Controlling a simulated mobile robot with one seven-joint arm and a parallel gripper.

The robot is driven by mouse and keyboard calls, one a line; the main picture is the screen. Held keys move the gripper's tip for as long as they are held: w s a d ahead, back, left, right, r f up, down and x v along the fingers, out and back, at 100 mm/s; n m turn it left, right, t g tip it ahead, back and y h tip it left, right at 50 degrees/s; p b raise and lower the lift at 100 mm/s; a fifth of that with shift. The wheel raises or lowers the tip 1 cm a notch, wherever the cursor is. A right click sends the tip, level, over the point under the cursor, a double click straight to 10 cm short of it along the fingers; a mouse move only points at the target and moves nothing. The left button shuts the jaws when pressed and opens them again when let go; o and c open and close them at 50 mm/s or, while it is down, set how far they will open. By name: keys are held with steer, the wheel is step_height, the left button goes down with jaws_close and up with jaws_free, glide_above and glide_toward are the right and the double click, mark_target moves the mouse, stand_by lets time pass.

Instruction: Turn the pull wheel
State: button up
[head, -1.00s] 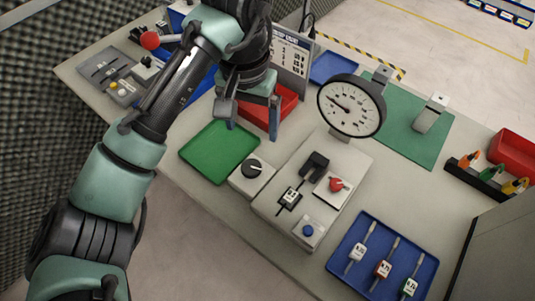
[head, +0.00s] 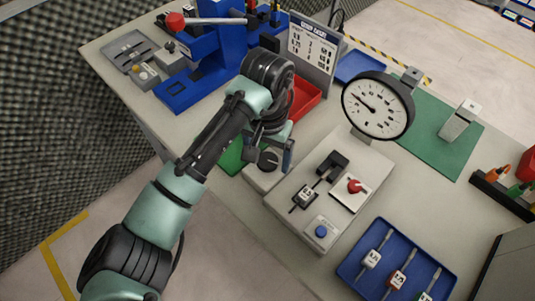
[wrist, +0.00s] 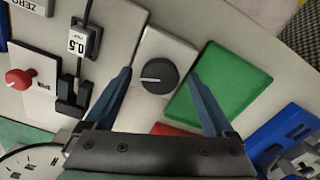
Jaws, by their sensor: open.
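The pull wheel, a round black knob with a white pointer line (head: 268,161), sits on a small pale block, partly hidden by my gripper in the head view. In the wrist view the black wheel (wrist: 158,77) lies between my finger tips, its pointer towards the left. My gripper (wrist: 160,80) is open and empty, with one blue finger on either side of the wheel in the picture. In the head view my gripper (head: 271,148) is just above the wheel. I cannot tell whether the fingers touch it.
A gauge (head: 378,106) stands on the pale box right of the wheel, with a red knob (head: 355,186) and a blue button (head: 321,231). A green tray (wrist: 218,85) adjoins the wheel's block. A blue tray (head: 345,270) holds tagged tools. A blue press (head: 205,60) stands behind.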

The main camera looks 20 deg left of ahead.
mark_target(267, 160)
steer(key=c, duration=1.3)
steer(key=shift+m+p, duration=0.35)
steer(key=shift+m, duration=0.45)
steer(key=shift+c, duration=0.3)
steer(key=o, duration=1.4)
steer(key=shift+c, duration=0.2)
step_height(267, 160, up, 13)
steer(key=p, duration=0.2)
steer(key=shift+p, duration=0.3)
